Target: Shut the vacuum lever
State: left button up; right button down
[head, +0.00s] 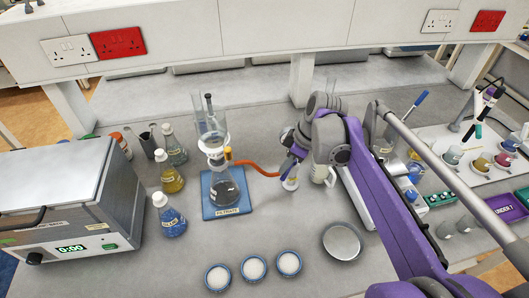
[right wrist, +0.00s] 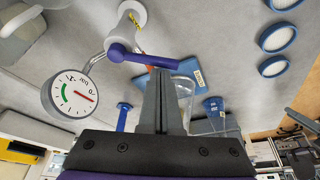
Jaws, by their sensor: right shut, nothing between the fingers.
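In the right wrist view, the vacuum lever (right wrist: 145,57) is a purple bar on a pale valve post (right wrist: 126,22). It lies roughly across the picture. My right gripper (right wrist: 161,72) is shut and empty, with its fingertips by the lever's free end; I cannot tell whether they touch. A round gauge (right wrist: 75,95) with a red needle is joined to the post. In the head view, my right arm hides most of the valve; an orange-red hose (head: 258,169) runs to it from the filter flask (head: 224,188). My left gripper is not in view.
The flask stands on a blue base (head: 211,208). A white mug (head: 323,174) stands close right of my right gripper. Several coloured flasks stand left, near a box-shaped machine (head: 65,195). Blue-rimmed dishes (head: 254,268) and a round metal dish (head: 342,241) lie in front.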

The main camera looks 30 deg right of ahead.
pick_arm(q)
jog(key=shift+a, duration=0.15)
pick_arm(e)
jog(key=n, duration=0.1)
jog(key=s+d+n, duration=0.1)
jog(key=n, duration=0.1)
jog(key=n+g+y, duration=0.1)
jog(key=shift+s+d+n, duration=0.3)
jog(key=shift+s+n, duration=0.1)
jog(key=shift+w, duration=0.1)
jog(key=shift+w+d, duration=0.4)
jog(key=shift+w, duration=0.25)
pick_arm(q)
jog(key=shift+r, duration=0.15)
pick_arm(e)
jog(key=shift+a, duration=0.1)
